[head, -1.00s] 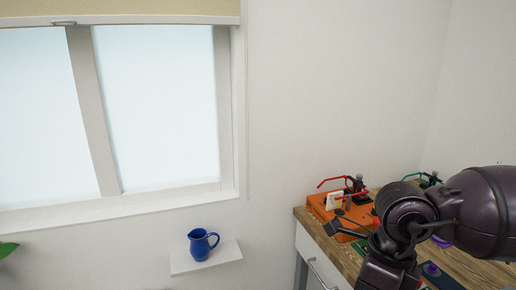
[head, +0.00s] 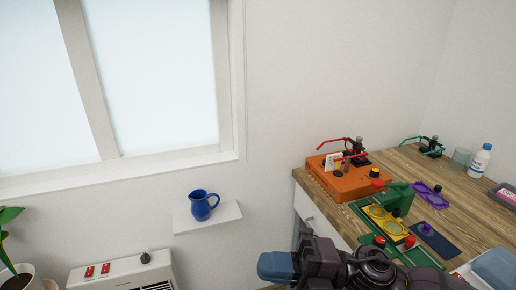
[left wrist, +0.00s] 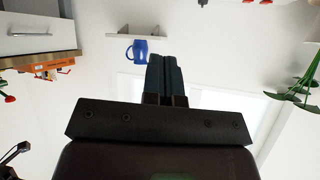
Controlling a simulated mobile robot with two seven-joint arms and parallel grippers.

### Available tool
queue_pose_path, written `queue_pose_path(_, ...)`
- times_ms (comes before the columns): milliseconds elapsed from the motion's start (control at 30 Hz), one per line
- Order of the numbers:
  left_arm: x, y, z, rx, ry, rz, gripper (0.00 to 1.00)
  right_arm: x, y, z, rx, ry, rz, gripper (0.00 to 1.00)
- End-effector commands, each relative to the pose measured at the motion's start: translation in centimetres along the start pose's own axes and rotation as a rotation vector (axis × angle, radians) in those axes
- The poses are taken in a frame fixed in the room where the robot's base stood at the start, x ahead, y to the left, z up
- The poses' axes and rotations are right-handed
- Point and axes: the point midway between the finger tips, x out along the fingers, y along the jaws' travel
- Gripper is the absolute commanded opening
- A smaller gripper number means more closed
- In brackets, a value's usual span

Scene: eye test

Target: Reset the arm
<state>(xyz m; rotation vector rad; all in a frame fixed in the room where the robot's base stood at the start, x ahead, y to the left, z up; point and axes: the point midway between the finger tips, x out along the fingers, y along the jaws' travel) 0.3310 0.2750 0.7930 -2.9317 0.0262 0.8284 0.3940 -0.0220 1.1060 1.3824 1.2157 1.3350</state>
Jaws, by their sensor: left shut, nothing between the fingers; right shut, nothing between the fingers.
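My right gripper (head: 276,266) shows low in the head view, its blue-grey fingers together and empty, pointing left. It is in front of the workbench's near left corner, apart from the things on the bench. My right arm (head: 365,270) runs behind it along the bottom edge. My left gripper (left wrist: 165,60) is shut and empty in the left wrist view, which is upside down; it is outside the head view. An orange device (head: 345,182) with thin red arms stands on the bench.
The wooden workbench (head: 470,205) holds a green device (head: 398,197), yellow eyepieces (head: 385,217), a purple frame (head: 430,195) and a white bottle (head: 480,160). A blue jug (head: 203,205) stands on a small wall shelf (head: 230,212). A white heater (head: 122,270) and a plant (head: 8,250) are lower left.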

Motion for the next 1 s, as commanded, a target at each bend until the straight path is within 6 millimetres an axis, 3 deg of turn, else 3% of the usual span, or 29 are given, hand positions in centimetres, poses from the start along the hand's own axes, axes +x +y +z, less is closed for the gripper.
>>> queue_pose_path(167, -0.1, 0.0, 0.2, 0.000, -0.002, -0.001, 0.00, -1.8, -0.5, 2.5, 0.153, -0.219, 0.181, 0.00)
queue_pose_path(367, -0.1, 0.0, 0.5, -0.001, -0.007, -0.001, 0.00, -5.6, -2.4, 5.1, 0.331, -0.482, 0.351, 0.00)
queue_pose_path(467, -0.2, -0.1, 0.7, -0.001, -0.010, -0.002, 0.00, -8.3, -4.2, 6.2, 0.435, -0.633, 0.432, 0.00)
queue_pose_path(600, -0.2, -0.1, 0.9, -0.002, -0.014, -0.002, 0.00, -13.3, -8.1, 6.8, 0.606, -0.877, 0.544, 0.00)
queue_pose_path(767, -0.3, -0.1, 1.3, -0.002, -0.019, -0.003, 0.00, -19.5, -14.1, 5.4, 0.820, -1.166, 0.650, 0.00)
queue_pose_path(900, -0.3, -0.1, 1.6, -0.003, -0.025, -0.003, 0.00, -24.6, -19.9, 2.1, 1.015, -1.407, 0.723, 0.00)
queue_pose_path(1000, -0.2, 0.0, 1.8, -0.003, -0.028, -0.003, 0.00, -27.4, -23.3, -0.8, 1.134, -1.548, 0.760, 0.00)
